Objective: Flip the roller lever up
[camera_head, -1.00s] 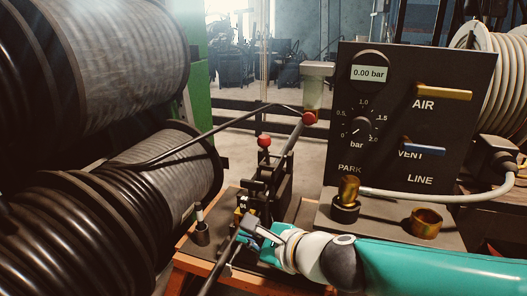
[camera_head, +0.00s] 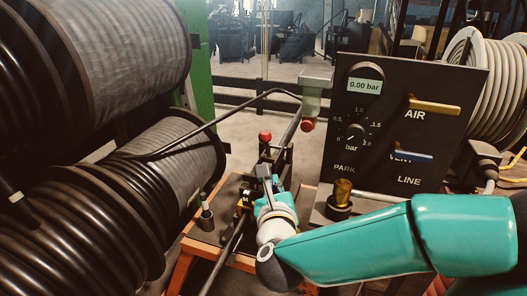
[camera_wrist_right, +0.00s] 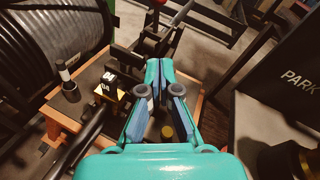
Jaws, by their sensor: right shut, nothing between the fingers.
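A black roller mechanism (camera_head: 282,158) stands on the bench top around the dark hose. A lever with a red ball knob (camera_head: 264,136) rises at its left side; a second red knob (camera_head: 307,125) is further back by a pale block. I cannot tell which is the roller lever. My right gripper (camera_head: 265,178) is just in front of the mechanism, partly hiding it. In the right wrist view its fingers (camera_wrist_right: 161,68) are together with nothing between them. Contact with a lever cannot be made out. My left gripper is not in view.
Large hose reels (camera_head: 100,190) fill the left side. A black control panel (camera_head: 400,125) reading 0.00 bar stands at right, behind my right arm. A dark post (camera_head: 206,216) and a small yellow-marked block (camera_head: 245,198) stand left of the gripper. A brass fitting (camera_head: 342,191) is at right.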

